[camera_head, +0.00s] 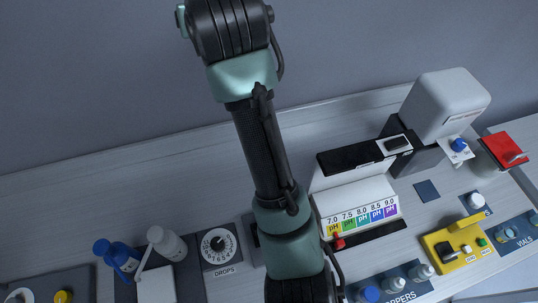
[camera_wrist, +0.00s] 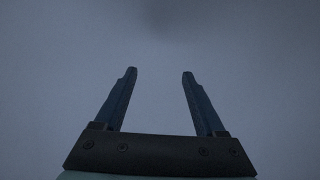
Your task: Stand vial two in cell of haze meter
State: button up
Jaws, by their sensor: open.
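My gripper (camera_wrist: 159,74) shows in the wrist view, its two fingers apart with nothing between them and only a plain grey surface beyond. In the head view my arm rises through the middle and I cannot make out the fingers. A low yellow unit (camera_head: 440,240) at the lower right, with a dark block and a green button on it, is likely the haze meter; its labels are too small to read. A dark mat marked VIALS (camera_head: 512,234) lies at the right edge, partly cut off. I cannot tell which thing is vial two.
A color comparator (camera_head: 355,205) with a pH scale stands right of my arm. A grey-white machine (camera_head: 445,105) and a red box (camera_head: 507,148) are behind the yellow unit. Dropper bottles (camera_head: 394,284) stand in front. A dial (camera_head: 219,246) and bottles (camera_head: 168,243) are left. The bench's back left is clear.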

jog(key=s+d+f+g+h+b, duration=0.1)
jog(key=s+d+f+g, duration=0.2)
jog(key=f, duration=0.7)
jog(key=s+d+f+m+g+h+b, duration=0.1)
jog(key=s+d+f+g, duration=0.3)
jog(key=f, duration=0.7)
jog(key=s+d+f+g+h+b, duration=0.2)
jog(key=s+f+g, duration=0.3)
jog(key=f, duration=0.5)
jog(key=shift+s+d+f+m+g+h+b, duration=0.2)
jog(key=shift+d+f+m+g+h+b, duration=0.15)
jog(key=shift+d+g, duration=0.45)
jog(key=shift+s+f+b, duration=0.1)
jog(key=shift+f+b, duration=0.2)
jog(key=shift+f, duration=0.35)
jog(key=f, duration=0.3)
jog(key=d+f, duration=0.1)
jog(key=f, duration=0.1)
jog(key=shift+s+p, duration=0.2)
jog(key=shift+p, duration=0.1)
jog(key=shift+c, duration=0.3)
jog(key=shift+r, duration=0.1)
grip_shut()
